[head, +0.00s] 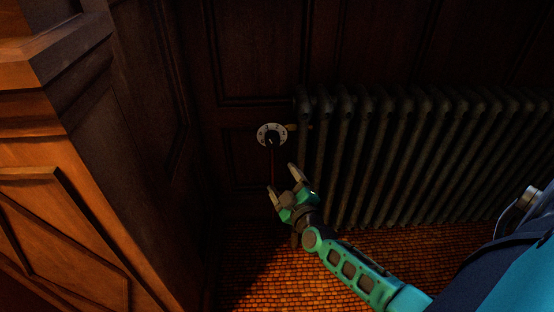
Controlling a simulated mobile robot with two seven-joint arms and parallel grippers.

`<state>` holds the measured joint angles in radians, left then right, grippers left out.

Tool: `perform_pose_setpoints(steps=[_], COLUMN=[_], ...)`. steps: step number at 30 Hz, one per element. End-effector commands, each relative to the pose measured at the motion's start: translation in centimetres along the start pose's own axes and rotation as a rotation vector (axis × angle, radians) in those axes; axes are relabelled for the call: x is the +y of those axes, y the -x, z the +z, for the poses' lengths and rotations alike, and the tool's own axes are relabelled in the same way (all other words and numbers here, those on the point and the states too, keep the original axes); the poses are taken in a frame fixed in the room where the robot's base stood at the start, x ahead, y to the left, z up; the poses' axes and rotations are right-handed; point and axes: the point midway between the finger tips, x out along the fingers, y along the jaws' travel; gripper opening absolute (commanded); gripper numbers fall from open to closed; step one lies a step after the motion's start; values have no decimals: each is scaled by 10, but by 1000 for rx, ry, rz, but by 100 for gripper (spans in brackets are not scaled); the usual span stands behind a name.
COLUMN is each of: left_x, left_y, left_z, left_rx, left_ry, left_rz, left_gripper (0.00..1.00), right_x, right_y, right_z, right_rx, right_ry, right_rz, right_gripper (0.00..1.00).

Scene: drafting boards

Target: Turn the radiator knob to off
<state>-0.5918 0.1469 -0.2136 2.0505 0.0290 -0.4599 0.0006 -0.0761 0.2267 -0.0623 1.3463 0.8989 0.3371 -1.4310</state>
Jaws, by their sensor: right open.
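The radiator knob (271,140) is dark and sits at the middle of a round white dial (263,131) with dark marks around it. The dial is at the left end of the dark ribbed radiator (400,155). The marks are too small to read surely. My right gripper (282,178) is open and empty, just below the dial in the picture. Its fingers point up toward the knob and appear apart from it. A thin red line runs between the knob and the gripper. My left gripper is out of view.
A brown wooden panelled block (75,190) fills the left side. Dark wood panelling (255,55) stands behind the radiator. The floor (255,275) is small orange-brown tiles. A short brass-coloured fitting (292,127) joins the dial to the radiator.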

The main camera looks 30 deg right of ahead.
Motion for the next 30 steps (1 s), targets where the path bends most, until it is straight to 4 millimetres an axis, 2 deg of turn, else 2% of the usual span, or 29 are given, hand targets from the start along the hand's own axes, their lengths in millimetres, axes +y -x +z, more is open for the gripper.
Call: perform_pose_setpoints(steps=[1,3,6,11,24,30], left_x=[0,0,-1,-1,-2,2], left_y=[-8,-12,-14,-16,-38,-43], left_z=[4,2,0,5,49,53], left_rx=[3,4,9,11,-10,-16], left_ry=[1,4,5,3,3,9], left_rz=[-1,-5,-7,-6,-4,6], left_gripper=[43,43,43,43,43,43], right_x=[2,8,12,16,21,24], right_y=[-13,-25,-35,-51,-131,-154], right_z=[11,16,20,21,25,26], right_rx=[-13,-28,-41,-42,-42,-43], right_ry=[28,60,85,93,91,92], right_rz=[35,66,89,97,95,94], right_gripper=[78,78,78,78,78,78])
